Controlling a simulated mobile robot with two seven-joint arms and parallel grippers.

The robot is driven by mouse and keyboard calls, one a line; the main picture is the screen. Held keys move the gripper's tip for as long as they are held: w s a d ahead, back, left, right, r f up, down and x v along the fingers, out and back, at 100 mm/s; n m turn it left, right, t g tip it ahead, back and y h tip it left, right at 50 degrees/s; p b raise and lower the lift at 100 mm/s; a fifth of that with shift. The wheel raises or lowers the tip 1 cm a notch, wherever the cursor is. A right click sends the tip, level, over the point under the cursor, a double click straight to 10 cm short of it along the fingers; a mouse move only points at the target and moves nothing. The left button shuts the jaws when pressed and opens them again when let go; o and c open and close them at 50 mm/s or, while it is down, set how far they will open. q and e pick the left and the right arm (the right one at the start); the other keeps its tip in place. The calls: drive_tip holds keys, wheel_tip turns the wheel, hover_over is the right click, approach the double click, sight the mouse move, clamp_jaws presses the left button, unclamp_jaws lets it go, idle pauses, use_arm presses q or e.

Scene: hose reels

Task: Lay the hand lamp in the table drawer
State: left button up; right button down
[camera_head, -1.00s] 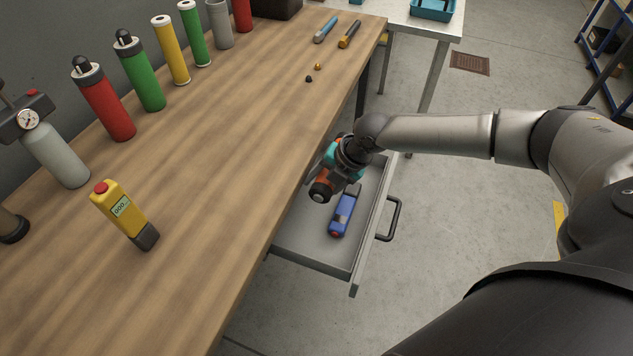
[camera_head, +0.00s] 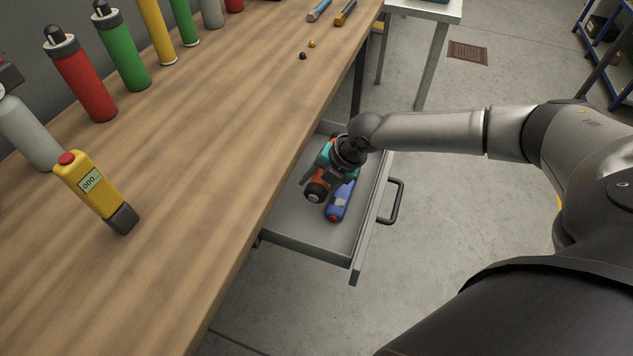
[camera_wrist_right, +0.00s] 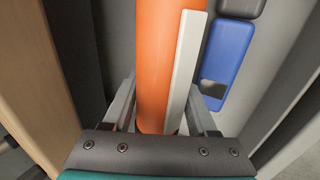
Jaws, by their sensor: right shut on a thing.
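The hand lamp (camera_head: 319,182) is orange with a dark round head and a pale end. My right gripper (camera_head: 325,176) is shut on it, inside the outline of the open table drawer (camera_head: 300,232). In the right wrist view the lamp's orange body (camera_wrist_right: 157,55), with a pale strip along it, lies between the fingers of the gripper (camera_wrist_right: 160,112). The grey drawer floor shows below it; I cannot tell whether the lamp touches it. My left gripper is out of view.
A blue device (camera_head: 338,206) with a red end lies in the drawer close beside the lamp, on its right. The wooden table (camera_head: 210,150) edges the drawer on the left. The drawer handle (camera_head: 397,200) sticks out at right. The drawer's front part is clear.

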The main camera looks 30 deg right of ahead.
drive_tip(key=shift+d+f, duration=0.1)
drive_tip(key=shift+f, duration=0.5)
